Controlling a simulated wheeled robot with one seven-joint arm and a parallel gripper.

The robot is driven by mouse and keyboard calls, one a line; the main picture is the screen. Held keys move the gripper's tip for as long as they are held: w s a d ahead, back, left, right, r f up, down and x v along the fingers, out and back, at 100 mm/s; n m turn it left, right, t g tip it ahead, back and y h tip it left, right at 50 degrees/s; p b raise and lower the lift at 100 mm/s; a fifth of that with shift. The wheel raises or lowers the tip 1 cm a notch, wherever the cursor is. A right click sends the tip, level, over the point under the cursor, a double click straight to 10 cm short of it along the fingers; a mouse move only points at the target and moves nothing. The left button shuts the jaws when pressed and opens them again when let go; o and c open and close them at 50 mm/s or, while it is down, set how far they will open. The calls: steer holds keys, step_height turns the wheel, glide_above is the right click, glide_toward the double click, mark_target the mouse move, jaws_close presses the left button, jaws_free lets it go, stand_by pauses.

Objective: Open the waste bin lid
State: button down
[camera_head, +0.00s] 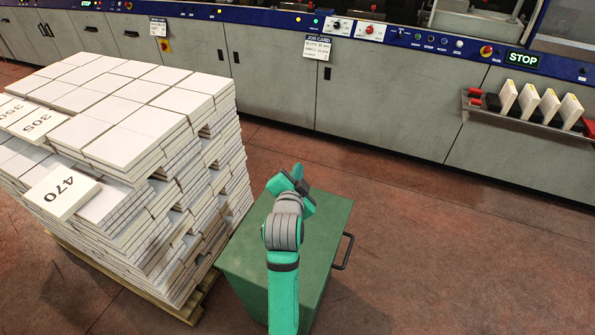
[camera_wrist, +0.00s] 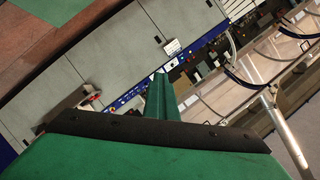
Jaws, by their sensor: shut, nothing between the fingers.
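The green waste bin (camera_head: 325,232) stands on the floor in the head view, right of the block stack. Its flat green top is down, and a dark bar handle (camera_head: 344,252) sticks out from its right side. My teal arm reaches up across the bin and hides part of its top. My gripper (camera_head: 298,182) is over the far part of the bin's top in the picture; its height above the lid is hard to judge. In the wrist view the green fingers (camera_wrist: 158,78) are together and empty, pointing toward the machine front, with the handle not visible.
A tall stack of white blocks (camera_head: 150,130) on a wooden pallet (camera_head: 190,308) stands close to the bin's left. A long grey machine (camera_head: 385,115) with a blue control strip runs along the back. The reddish floor (camera_head: 460,240) right of the bin is clear.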

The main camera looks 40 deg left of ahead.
stand_by(0.3)
steer(key=c, duration=1.8)
jaws_free()
steer(key=shift+s+d, duration=0.1)
steer(key=v, duration=1)
steer(key=shift+s+d+r, duration=0.1)
steer(key=shift+s, duration=0.2)
steer(key=shift+c, duration=0.3)
